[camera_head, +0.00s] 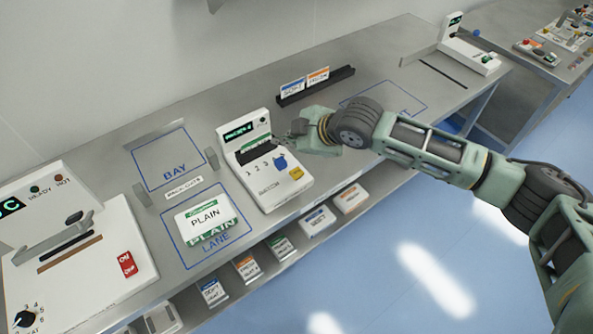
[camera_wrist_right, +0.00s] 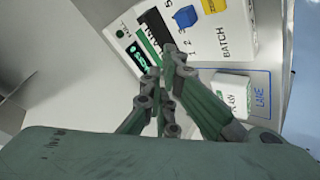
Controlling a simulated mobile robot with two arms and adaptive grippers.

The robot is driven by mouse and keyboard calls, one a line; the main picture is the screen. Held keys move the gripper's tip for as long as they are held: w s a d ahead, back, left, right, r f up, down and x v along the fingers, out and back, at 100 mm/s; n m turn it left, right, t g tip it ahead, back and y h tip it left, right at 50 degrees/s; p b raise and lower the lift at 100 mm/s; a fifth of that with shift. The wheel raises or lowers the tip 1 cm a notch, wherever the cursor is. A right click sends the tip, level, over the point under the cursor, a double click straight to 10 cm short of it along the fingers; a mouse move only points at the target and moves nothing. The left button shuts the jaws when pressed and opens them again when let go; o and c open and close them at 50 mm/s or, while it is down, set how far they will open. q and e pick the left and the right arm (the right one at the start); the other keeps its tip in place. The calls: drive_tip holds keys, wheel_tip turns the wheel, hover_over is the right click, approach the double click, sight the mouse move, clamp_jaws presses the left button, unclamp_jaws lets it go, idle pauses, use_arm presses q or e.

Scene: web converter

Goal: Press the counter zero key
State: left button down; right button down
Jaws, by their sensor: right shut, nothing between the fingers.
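A white counter unit (camera_head: 268,194) stands on the bench, with a green-lit display (camera_head: 240,130), a dark slot, a blue knob (camera_head: 280,162) and a yellow key (camera_head: 296,173). The yellow key's lettering is too small to read. My right gripper (camera_head: 288,135) is shut and empty, at the unit's upper right edge near the slot. In the right wrist view the shut fingertips (camera_wrist_right: 170,50) appear in front of the unit's slot, apart from the blue knob and the yellow key (camera_wrist_right: 213,5). My left gripper is not in view.
PLAIN packs (camera_head: 207,217) lie in the blue-outlined lane left of the unit. A dark rack (camera_head: 316,86) with cards stands behind my gripper. A white machine (camera_head: 85,265) with a red switch (camera_head: 127,263) is at left. Several packs sit on the shelf below.

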drive_tip(key=shift+f, duration=0.1)
drive_tip(key=b, duration=0.6)
hover_over(296, 173)
drive_tip(key=a, duration=0.2)
drive_tip(key=f, duration=0.6)
drive_tip(key=shift+s+d+f, duration=0.25)
drive_tip(key=shift+s+f, duration=0.05)
drive_tip(key=shift+f+b, duration=0.45)
drive_tip(key=shift+f, duration=0.5)
drive_tip(key=shift+f, duration=0.2)
drive_tip(key=shift+f, duration=0.3)
